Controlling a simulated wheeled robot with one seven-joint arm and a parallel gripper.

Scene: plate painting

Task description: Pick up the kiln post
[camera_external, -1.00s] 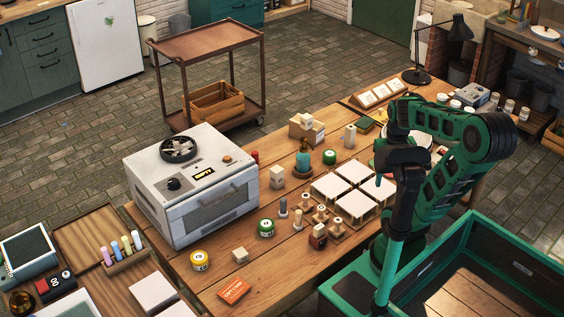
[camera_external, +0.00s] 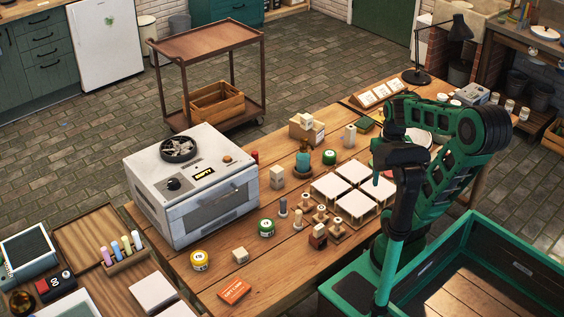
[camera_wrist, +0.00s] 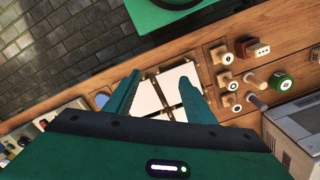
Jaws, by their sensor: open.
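Several pale upright blocks could be the kiln post, and I cannot tell for sure which is. One cream block (camera_external: 277,178) stands beside the kiln's right side. Another pale block (camera_external: 349,136) stands farther back on the table. A third, low block (camera_external: 240,256) sits near the front edge. My gripper (camera_wrist: 161,78) is open and empty, with its teal fingers above the white square tiles in the wrist view. In the external view my gripper (camera_external: 377,178) hangs to the right of all these blocks, touching none of them.
The white kiln (camera_external: 192,187) stands at the table's left. White tiles (camera_external: 353,173) lie mid-table, with wooden stamps (camera_external: 320,214) in front of them. Green jars (camera_external: 267,228) and a yellow jar (camera_external: 199,260) stand nearby. An orange box (camera_external: 234,291) lies at the front.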

